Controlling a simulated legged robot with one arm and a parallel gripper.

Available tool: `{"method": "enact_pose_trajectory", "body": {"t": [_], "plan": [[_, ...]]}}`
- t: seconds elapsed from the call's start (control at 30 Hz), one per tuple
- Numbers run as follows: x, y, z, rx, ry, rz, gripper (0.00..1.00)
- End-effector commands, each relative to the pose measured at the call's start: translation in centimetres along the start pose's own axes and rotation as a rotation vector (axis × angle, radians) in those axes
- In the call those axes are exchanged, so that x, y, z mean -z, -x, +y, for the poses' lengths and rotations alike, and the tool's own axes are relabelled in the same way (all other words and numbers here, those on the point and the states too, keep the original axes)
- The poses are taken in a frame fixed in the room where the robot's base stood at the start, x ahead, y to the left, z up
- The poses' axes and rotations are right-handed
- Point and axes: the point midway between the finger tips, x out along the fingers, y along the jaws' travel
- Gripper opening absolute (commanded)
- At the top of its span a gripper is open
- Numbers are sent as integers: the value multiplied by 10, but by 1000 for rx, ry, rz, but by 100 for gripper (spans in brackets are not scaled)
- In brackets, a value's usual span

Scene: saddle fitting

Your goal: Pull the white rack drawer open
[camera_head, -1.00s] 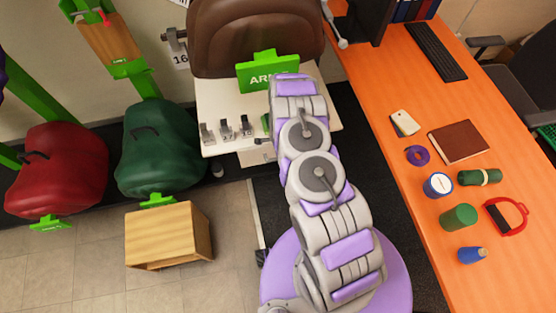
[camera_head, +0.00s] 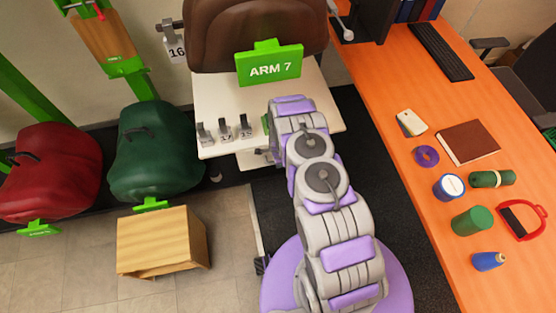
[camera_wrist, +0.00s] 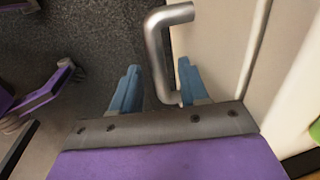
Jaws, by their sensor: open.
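The white rack (camera_head: 214,90) stands below the brown saddle in the head view. Part of its drawer (camera_head: 250,160) shows under the top, beside my arm, which hides the rest. In the wrist view a grey metal bar handle (camera_wrist: 156,50) stands out from the white drawer front (camera_wrist: 212,50). My gripper (camera_wrist: 159,66) is open, with one blue finger on each side of the handle. I cannot tell whether either finger touches it. In the head view my gripper is mostly hidden by my arm.
A wooden box (camera_head: 160,243) and a green saddle (camera_head: 155,150) are to the left. An orange desk (camera_head: 400,165) with several small items runs along the right.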

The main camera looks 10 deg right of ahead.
Motion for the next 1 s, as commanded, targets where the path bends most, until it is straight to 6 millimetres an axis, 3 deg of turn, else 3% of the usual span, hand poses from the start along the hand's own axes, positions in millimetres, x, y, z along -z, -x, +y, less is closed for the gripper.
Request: {"method": "enact_pose_trajectory", "body": {"t": [0.07, 0.53, 1.0], "plan": [[1, 0, 0, 0, -1, -1, 44], [-1, 0, 0, 0, 0, 1, 0], [-2, 0, 0, 0, 3, 0, 0]]}}
